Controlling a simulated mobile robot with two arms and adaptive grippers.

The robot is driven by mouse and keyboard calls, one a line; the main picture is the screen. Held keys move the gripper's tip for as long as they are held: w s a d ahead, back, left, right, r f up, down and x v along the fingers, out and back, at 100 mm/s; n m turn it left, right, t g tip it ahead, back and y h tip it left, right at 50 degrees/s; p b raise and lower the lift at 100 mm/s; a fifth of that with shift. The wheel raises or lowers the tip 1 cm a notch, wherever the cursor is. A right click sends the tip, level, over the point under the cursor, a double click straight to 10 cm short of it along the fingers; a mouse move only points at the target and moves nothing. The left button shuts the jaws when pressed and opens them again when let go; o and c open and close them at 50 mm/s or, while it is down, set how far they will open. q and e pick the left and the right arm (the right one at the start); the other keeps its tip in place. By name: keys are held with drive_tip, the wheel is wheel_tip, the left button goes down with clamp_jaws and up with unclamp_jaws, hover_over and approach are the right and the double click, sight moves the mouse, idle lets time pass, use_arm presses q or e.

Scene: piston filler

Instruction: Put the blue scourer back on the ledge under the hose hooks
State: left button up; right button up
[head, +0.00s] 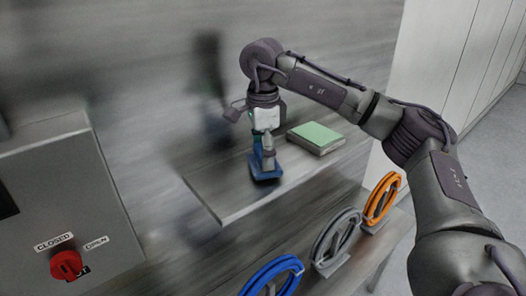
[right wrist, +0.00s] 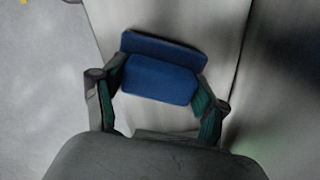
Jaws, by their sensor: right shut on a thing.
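My right gripper (head: 266,150) is shut on the blue scourer (head: 265,173) and points down over the grey ledge (head: 222,203). I cannot tell whether the scourer touches the ledge. In the right wrist view the scourer (right wrist: 160,78) sits between the two fingertips of my right gripper (right wrist: 158,88). The hoses on their hooks are blue (head: 270,276), grey (head: 336,240) and orange (head: 382,198), and show lower in the head view than this ledge. My left gripper is not in view.
A green-topped block (head: 315,136) lies on the ledge, to the right of my right gripper. A grey control box (head: 70,190) with a red knob (head: 66,264) stands at the left. The ledge's front left part is bare.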

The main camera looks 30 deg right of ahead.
drive_tip(key=shift+w+d+f, duration=0.1)
drive_tip(key=shift+f, duration=0.3)
drive_tip(key=shift+f, duration=0.1)
drive_tip(key=o, duration=1.1)
